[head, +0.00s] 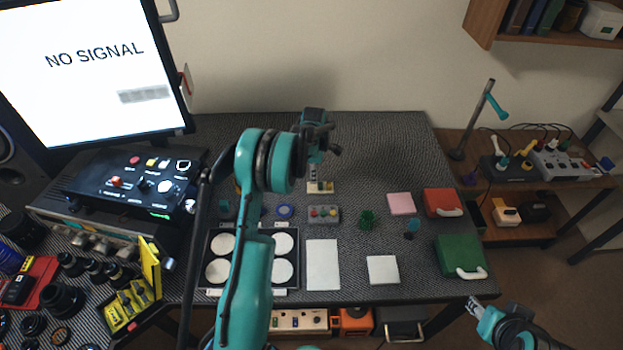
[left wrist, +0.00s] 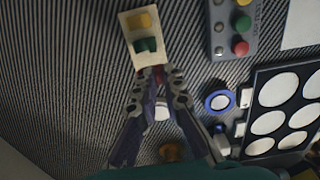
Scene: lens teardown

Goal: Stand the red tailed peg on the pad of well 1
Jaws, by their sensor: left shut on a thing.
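My left gripper (head: 318,150) is over the back middle of the table, fingers pointing down. In the left wrist view its fingertips (left wrist: 156,74) are closed on a small dark red thing (left wrist: 157,70), which looks like the red tailed peg and is mostly hidden by the fingers. It is at the near end of a cream block (left wrist: 151,61) carrying a yellow and a green piece; whether it still touches the block I cannot tell. The black tray (head: 294,230) holds several round white pads, partly hidden by my left arm. I cannot read which is well 1. My right gripper (head: 478,308) is at the lower right, off the table.
A grey button box (head: 324,214) and a blue ring (head: 285,211) lie near the tray. White sheets (head: 322,264), a green cup (head: 367,218), a pink pad (head: 401,203), and red (head: 440,200) and green (head: 459,252) boxes stand to the right. The table's back right is clear.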

